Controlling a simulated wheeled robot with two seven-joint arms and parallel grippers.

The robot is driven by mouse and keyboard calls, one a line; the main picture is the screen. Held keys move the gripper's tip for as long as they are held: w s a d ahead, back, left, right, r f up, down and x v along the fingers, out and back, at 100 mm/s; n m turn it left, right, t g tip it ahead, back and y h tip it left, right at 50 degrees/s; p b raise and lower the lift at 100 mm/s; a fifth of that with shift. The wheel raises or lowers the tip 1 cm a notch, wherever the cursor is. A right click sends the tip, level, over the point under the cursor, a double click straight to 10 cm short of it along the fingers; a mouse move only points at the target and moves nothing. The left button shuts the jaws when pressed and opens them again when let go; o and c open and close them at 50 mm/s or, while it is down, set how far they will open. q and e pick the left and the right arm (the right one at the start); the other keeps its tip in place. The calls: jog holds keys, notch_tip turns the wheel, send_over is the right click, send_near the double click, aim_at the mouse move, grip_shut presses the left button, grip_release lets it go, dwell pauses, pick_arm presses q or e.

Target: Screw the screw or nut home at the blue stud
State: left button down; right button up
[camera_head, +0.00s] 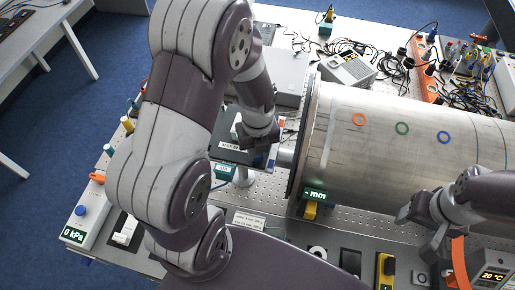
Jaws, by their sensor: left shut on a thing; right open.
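A small blue piece (271,161) shows by the left end of the large metal pipe (350,165), just below my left gripper. I cannot tell whether it is the blue stud. My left gripper (259,145) is at this pipe end and is shut on a small part, mostly hidden by the fingers; I cannot tell if it is a screw or a nut. My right gripper (425,240) is open, at the lower right in front of the pipe, and seems empty. A blue ring (443,137) is marked on the pipe, beside a green ring (402,128) and an orange ring (359,119).
A perforated table (345,225) carries the pipe. A "- mm" display (314,195) sits below the pipe's left end. A kPa gauge box (85,220) stands at the left, a 20 °C display (493,275) at the lower right. Loose cables (400,70) lie behind the pipe.

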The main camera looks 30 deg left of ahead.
pick_arm(q)
jog(key=m, duration=0.5)
jog(key=c, duration=0.5)
grip_release()
jog(key=shift+c, duration=0.2)
jog(key=n, duration=0.5)
jog(key=shift+n, duration=0.7)
